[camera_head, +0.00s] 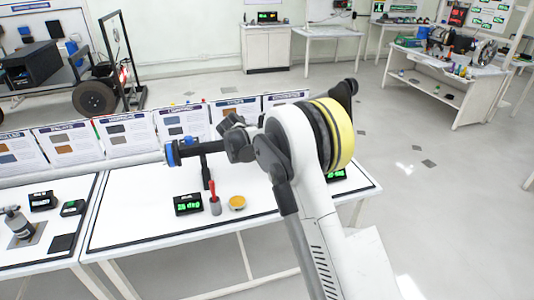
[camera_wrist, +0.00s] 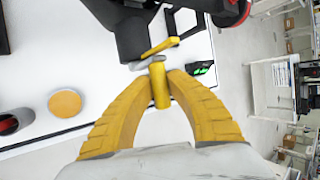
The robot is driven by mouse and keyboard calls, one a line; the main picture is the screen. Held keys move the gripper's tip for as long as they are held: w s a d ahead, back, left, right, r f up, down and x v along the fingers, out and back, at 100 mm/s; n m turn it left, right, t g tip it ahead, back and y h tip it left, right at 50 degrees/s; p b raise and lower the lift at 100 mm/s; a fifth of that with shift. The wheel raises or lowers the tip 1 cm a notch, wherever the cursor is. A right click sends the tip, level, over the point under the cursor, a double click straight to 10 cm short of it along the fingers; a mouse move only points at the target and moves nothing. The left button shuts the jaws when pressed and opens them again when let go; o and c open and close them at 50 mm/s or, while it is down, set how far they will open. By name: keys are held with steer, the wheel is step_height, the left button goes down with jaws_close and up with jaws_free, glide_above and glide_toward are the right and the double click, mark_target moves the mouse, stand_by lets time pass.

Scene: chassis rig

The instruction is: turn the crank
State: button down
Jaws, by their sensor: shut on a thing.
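In the wrist view, the two yellow fingers of my gripper (camera_wrist: 160,88) are closed on the crank's upright yellow handle (camera_wrist: 160,82), one on each side. A slanted yellow bar (camera_wrist: 160,47) and a grey piece lie just beyond the handle, beside a dark housing (camera_wrist: 125,30). In the head view, the crank rig's black stand (camera_head: 205,172) rises from the white table, with a horizontal shaft ending in a blue disc (camera_head: 169,154). My dark wrist is at the right end of this rig and hides the handle and fingertips there.
A black display (camera_head: 188,204) with green digits, a red-handled tool (camera_head: 215,205) and an orange round dish (camera_head: 237,202) stand on the white table (camera_head: 130,225) near the stand. Upright placards (camera_head: 180,125) line its back edge. The floor to the right is open.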

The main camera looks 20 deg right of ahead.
steer(key=c, duration=1.3)
jaws_free()
steer(key=v, duration=1.2)
